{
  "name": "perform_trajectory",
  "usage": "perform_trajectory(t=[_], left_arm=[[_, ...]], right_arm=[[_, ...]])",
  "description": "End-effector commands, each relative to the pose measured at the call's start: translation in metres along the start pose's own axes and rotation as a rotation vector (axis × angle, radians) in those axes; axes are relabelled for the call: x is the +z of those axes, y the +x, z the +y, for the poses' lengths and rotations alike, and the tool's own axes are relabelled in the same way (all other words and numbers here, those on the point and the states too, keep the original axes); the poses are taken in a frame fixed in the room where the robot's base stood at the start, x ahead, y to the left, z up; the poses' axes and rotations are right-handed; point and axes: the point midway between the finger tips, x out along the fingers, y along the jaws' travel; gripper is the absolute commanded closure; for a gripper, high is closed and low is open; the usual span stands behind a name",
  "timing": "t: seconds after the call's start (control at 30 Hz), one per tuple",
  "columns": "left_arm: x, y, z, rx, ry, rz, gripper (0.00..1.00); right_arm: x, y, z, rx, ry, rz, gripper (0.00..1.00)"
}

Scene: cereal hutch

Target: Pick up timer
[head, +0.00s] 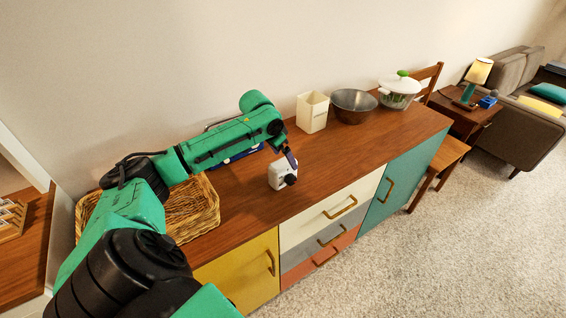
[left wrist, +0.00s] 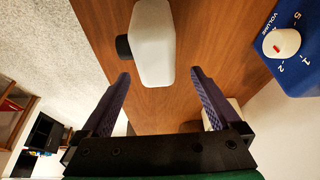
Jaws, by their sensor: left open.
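The timer (head: 282,175) is a small white box with a black knob on its front, standing on the wooden hutch top near the front edge. In the left wrist view the white timer (left wrist: 153,45) lies ahead of and between the fingers, with its black knob at its left. My left gripper (head: 290,158) is above and beside the timer in the head view. In the left wrist view the left gripper (left wrist: 160,85) is open, its two dark fingers apart with nothing held between them. My right gripper is not in view.
A blue device with a white dial (left wrist: 283,42) is right of the timer in the wrist view. A wicker basket (head: 205,208) stands left on the hutch top (head: 335,150). A cream canister (head: 312,112), metal bowl (head: 354,106) and lidded white pot (head: 399,92) stand at the back right.

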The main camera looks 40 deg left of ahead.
Motion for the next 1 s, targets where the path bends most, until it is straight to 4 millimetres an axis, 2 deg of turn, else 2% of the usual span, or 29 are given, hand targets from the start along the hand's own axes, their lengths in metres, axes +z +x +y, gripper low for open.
perform_trajectory(t=[0.2,0.3,0.53,0.57,0.6,0.8,1.0], left_arm=[[0.002,0.034,0.008,0.003,-0.001,-0.001,0.03],[0.003,0.051,0.007,0.001,-0.002,0.0,0.03],[0.003,0.057,0.006,-0.002,0.002,0.0,0.03],[0.004,0.057,0.007,-0.002,0.002,0.0,0.1],[0.004,0.057,0.007,-0.001,0.002,0.0,0.25],[0.004,0.056,0.007,-0.001,0.001,0.0,1.0],[0.003,0.056,0.006,-0.002,0.001,0.001,1.0]], right_arm=[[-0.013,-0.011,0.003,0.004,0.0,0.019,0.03],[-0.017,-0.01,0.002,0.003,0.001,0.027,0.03],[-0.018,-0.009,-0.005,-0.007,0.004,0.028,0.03],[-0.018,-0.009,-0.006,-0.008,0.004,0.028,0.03],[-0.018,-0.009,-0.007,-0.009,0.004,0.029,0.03],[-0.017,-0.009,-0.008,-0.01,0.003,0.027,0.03],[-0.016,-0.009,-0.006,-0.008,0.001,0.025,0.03]])
